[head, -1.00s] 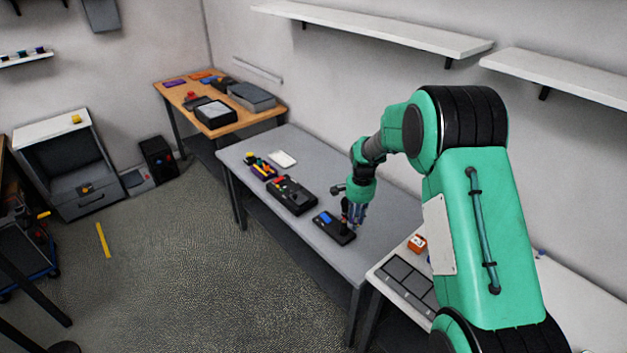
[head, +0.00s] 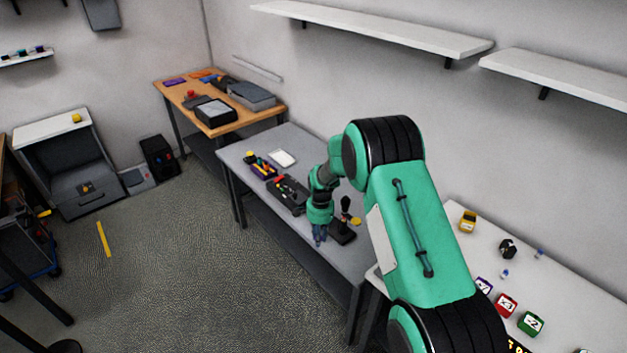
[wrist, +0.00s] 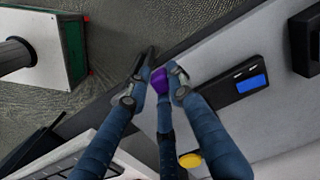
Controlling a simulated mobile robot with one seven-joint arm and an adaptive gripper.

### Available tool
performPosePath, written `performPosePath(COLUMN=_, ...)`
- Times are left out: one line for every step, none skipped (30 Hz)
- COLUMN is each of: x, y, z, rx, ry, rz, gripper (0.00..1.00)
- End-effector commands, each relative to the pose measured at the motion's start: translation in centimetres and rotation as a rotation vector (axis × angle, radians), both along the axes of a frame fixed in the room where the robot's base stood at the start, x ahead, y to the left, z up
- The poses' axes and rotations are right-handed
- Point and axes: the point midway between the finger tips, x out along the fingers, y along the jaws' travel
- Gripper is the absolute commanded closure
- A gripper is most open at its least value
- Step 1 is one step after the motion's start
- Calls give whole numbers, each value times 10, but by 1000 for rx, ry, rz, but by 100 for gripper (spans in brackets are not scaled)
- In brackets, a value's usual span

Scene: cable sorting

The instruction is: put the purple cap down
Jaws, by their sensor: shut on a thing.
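The purple cap (wrist: 161,81) is held between the fingers of my gripper (wrist: 156,78) in the wrist view. My gripper (head: 319,238) is shut on it and hangs near the front edge of the grey table (head: 258,205) in the head view. In that view the cap is too small or hidden to make out. The wrist view shows the table edge and floor behind the fingertips; I cannot tell whether the cap touches the table.
A black device with a blue screen (wrist: 250,87) lies beside the fingers, with a yellow knob (wrist: 190,160) nearby. Black trays with small parts (head: 283,192) and a white pad (head: 282,158) sit further left on the table. A white table (head: 480,245) stands at the right.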

Motion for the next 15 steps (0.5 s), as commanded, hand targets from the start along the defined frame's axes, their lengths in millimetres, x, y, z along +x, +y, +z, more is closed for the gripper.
performPosePath(x=0, y=0, z=-13, rx=0, ry=1, rz=0, gripper=95)
performPosePath(x=0, y=0, z=-19, rx=0, ry=1, rz=0, gripper=95)
performPosePath(x=0, y=0, z=-26, rx=0, ry=1, rz=0, gripper=95)
performPosePath(x=0, y=0, z=-30, rx=0, ry=0, rz=0, gripper=95)
performPosePath(x=0, y=0, z=-34, rx=0, ry=0, rz=0, gripper=95)
performPosePath(x=0, y=0, z=-39, rx=1, ry=-1, rz=0, gripper=95)
performPosePath(x=0, y=0, z=-42, rx=1, ry=-1, rz=0, gripper=95)
performPosePath(x=0, y=0, z=-44, rx=0, ry=-1, rz=0, gripper=95)
performPosePath(x=1, y=0, z=-46, rx=0, ry=-1, rz=0, gripper=95)
performPosePath(x=1, y=0, z=-47, rx=0, ry=-1, rz=0, gripper=95)
performPosePath(x=1, y=0, z=-48, rx=0, ry=-1, rz=0, gripper=95)
performPosePath(x=1, y=0, z=-49, rx=1, ry=-2, rz=0, gripper=95)
performPosePath(x=1, y=0, z=-49, rx=1, ry=-2, rz=0, gripper=95)
performPosePath(x=1, y=0, z=-49, rx=1, ry=-2, rz=0, gripper=95)
performPosePath(x=1, y=0, z=-49, rx=1, ry=-2, rz=0, gripper=95)
